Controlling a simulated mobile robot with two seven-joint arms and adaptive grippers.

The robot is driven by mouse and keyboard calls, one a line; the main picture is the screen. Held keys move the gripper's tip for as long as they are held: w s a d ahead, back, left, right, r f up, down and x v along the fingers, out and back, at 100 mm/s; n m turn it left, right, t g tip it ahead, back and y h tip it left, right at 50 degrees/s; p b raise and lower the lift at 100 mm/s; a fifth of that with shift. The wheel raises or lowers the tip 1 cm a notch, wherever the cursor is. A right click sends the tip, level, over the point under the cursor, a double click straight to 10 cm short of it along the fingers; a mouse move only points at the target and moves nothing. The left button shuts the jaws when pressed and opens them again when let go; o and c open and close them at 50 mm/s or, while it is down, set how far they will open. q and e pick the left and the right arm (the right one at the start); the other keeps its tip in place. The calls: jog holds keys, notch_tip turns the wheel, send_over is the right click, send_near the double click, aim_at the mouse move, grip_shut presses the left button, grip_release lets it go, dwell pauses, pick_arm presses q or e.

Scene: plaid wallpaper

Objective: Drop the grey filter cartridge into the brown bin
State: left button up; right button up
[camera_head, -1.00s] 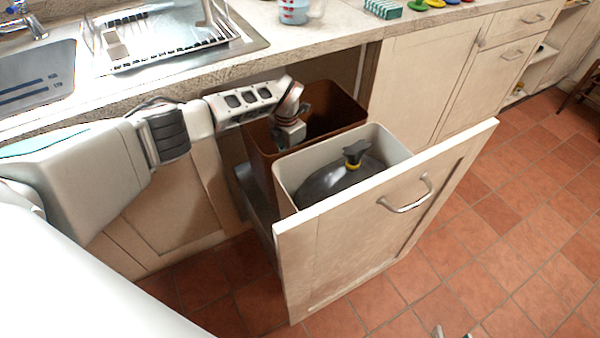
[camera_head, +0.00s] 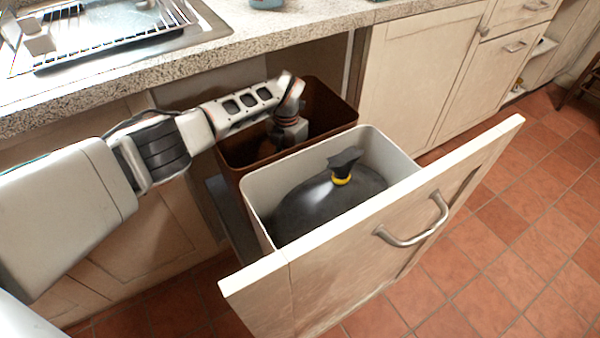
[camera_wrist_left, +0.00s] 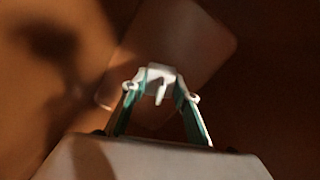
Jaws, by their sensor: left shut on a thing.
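The brown bin (camera_head: 232,160) stands in the pulled-out cabinet drawer, behind the white bin. My left arm reaches over its rim, and the left gripper (camera_head: 279,138) points down inside it, mostly hidden in the head view. In the left wrist view, the left gripper (camera_wrist_left: 158,88) has its teal-lined fingers closing towards a small pale grey piece, the grey filter cartridge (camera_wrist_left: 158,78). Brown bin walls (camera_wrist_left: 265,70) surround it. The cartridge's full shape is not clear in the dim light. My right gripper is not in view.
The white bin (camera_head: 262,205) in front holds a black tied bag (camera_head: 330,200) with a yellow band. The drawer front (camera_head: 360,240) with its handle stands out over the tiled floor. The stone counter edge (camera_head: 150,75) runs close above my left arm.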

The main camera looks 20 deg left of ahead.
pick_arm(q)
jog(key=shift+w+d+f+b, duration=0.15)
jog(key=shift+w+d+b, duration=0.6)
jog(key=shift+w+d, duration=0.35)
jog(key=shift+w+d+b, duration=0.25)
jog(key=shift+w+b, duration=0.15)
jog(key=shift+w, duration=0.1)
jog(key=s+p, duration=0.2)
jog(key=s, duration=0.1)
jog(key=s+p, duration=0.1)
jog(key=s, duration=0.1)
jog(key=shift+s+d, duration=0.15)
jog(key=shift+d, duration=0.25)
jog(key=shift+f, duration=0.25)
jog(key=shift+r, duration=0.15)
jog(key=shift+f+b, duration=0.3)
jog(key=shift+f, duration=0.3)
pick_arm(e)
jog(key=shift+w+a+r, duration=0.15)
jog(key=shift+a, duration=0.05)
